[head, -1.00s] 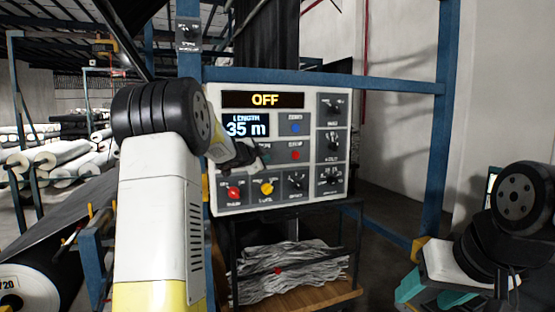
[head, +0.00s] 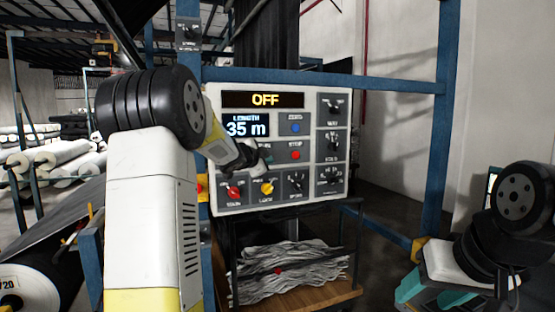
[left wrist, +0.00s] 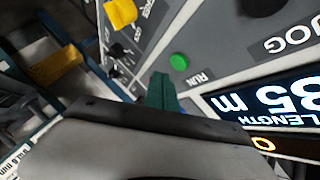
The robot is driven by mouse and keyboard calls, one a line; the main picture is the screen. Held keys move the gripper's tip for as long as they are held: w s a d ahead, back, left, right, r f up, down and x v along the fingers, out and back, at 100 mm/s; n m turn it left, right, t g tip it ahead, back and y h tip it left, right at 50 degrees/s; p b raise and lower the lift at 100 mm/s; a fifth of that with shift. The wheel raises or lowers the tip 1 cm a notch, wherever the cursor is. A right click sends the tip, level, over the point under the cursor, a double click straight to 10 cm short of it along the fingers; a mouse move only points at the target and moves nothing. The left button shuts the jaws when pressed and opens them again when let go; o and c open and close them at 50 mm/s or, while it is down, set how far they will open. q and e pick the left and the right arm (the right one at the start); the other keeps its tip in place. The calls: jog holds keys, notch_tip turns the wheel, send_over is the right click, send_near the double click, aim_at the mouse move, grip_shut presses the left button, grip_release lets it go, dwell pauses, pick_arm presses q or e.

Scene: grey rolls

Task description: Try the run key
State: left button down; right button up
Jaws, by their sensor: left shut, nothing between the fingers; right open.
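The control panel (head: 222,190) stands upright, its top display (head: 263,100) reading OFF and its length display (head: 245,127) reading 35 m. The green run key (left wrist: 179,62) shows in the left wrist view beside its RUN label; in the head view my left gripper hides it. My left gripper (head: 258,160) is shut and empty in front of the panel. Its teal fingertip (left wrist: 161,90) appears close beside the green key; I cannot tell whether it touches the panel. My right gripper (head: 428,292) is open at the lower right, away from the panel.
A red stop key (head: 295,155) and blue zero key (head: 295,128) sit right of my left gripper. Red (head: 234,191) and yellow (head: 266,188) knobs lie below it. Blue frame posts (head: 432,170) surround the panel. A shelf (head: 325,299) with crumpled material stands underneath.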

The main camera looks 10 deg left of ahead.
pick_arm(q)
jog(key=shift+s+d, duration=0.55)
jog(key=shift+s, duration=0.25)
jog(key=shift+s+d, duration=0.5)
jog(key=shift+s, duration=0.25)
